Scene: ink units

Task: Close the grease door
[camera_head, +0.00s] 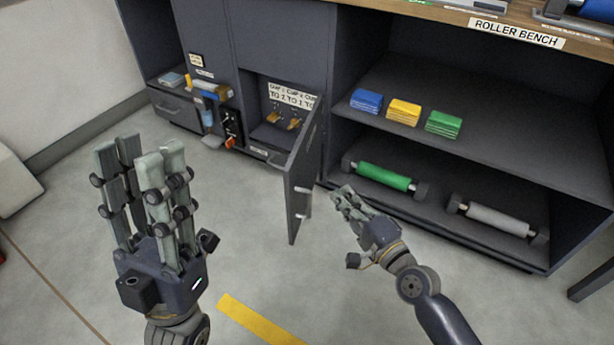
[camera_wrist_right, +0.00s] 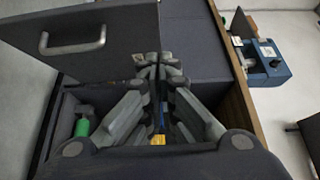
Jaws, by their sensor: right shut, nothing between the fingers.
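The grease door (camera_head: 303,175) is a dark grey panel with a metal handle, standing open from a cabinet compartment (camera_head: 280,115) with brass-coloured fittings inside. In the right wrist view the door (camera_wrist_right: 110,25) fills the upper left, its handle (camera_wrist_right: 72,42) facing the camera. My right gripper (camera_head: 346,197) is shut and empty, just right of the door. In the wrist view its fingertips (camera_wrist_right: 160,66) overlap the door's lower right corner; I cannot tell if they touch. My left gripper (camera_head: 138,148) is raised at the left, its fingers upright and apart, with nothing between them.
An open shelf unit (camera_head: 462,160) right of the door holds blue, yellow and green stacks above, and a green roller (camera_head: 384,176) and a grey roller (camera_head: 497,219) below. A blue bottle and switches sit left of the compartment.

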